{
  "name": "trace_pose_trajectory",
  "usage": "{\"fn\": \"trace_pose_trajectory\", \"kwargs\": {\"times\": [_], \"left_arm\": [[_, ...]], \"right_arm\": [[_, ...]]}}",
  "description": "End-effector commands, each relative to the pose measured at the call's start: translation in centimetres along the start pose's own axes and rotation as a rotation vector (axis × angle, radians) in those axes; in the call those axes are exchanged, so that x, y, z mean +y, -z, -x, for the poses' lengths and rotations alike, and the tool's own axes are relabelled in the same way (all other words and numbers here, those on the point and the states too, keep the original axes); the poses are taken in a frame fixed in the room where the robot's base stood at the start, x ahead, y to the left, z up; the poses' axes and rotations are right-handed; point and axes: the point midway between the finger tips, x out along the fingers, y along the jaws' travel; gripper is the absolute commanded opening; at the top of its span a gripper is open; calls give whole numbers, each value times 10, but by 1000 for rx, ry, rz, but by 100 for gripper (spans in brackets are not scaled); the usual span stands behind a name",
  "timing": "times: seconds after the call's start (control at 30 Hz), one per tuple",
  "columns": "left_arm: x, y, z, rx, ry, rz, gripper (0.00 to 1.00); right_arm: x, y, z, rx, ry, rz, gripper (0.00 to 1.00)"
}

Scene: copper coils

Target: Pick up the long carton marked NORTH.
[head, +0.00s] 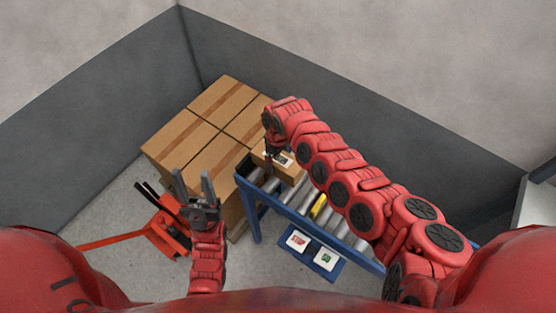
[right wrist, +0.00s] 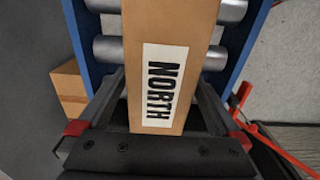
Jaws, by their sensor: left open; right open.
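The brown carton marked NORTH (head: 290,173) lies at the far left end of the roller conveyor (head: 294,205). In the right wrist view the carton (right wrist: 170,28) shows its white label with black letters (right wrist: 165,82). My right gripper (head: 273,153) is at the carton, jaws open. In the right wrist view its fingers lie one on each side of the carton's near end; I cannot tell whether they touch it. My left gripper (head: 193,187) is open and empty, left of the conveyor, with its fingers pointing up in the picture.
Big stacked boxes (head: 195,125) stand behind and left of the conveyor. A red pallet jack (head: 160,232) is at the left. A blue panel with STOP and green signs (head: 311,256) hangs on the conveyor's near side. Grey walls close the back. My right arm covers part of the rollers.

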Motion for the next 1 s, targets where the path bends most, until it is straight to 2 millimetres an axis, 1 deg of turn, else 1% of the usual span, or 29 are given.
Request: {"fn": "trace_pose_trajectory", "kwargs": {"times": [0.03, 0.13, 0.4, 0.47, 0.5, 0.87, 0.9, 0.93, 1.0], "left_arm": [[0, 0, 0, 0, 0, 0, 50], [0, 0, 0, 0, 0, 0, 50], [0, 0, 0, 0, 0, 0, 50], [0, 0, 0, 0, 0, 0, 50], [0, 0, 0, 0, 0, 0, 50], [0, 0, 0, 0, 0, 0, 50], [0, 0, 0, 0, 0, 0, 50], [0, 0, 0, 0, 0, 0, 50], [0, 0, 0, 0, 0, 0, 50]], "right_arm": [[-1, 0, -6, -2, 0, 2, 100], [0, 1, -12, 2, -1, 1, 100], [0, 1, -14, 3, -1, 0, 100], [0, 1, -14, 2, -1, 0, 89], [0, 0, -14, 2, -1, 0, 82], [0, 0, -14, 2, -1, 0, 17], [0, 0, -14, 2, -1, 0, 10], [0, 0, -14, 1, 0, 0, 6], [0, 0, -14, 2, 0, 0, 6]]}}
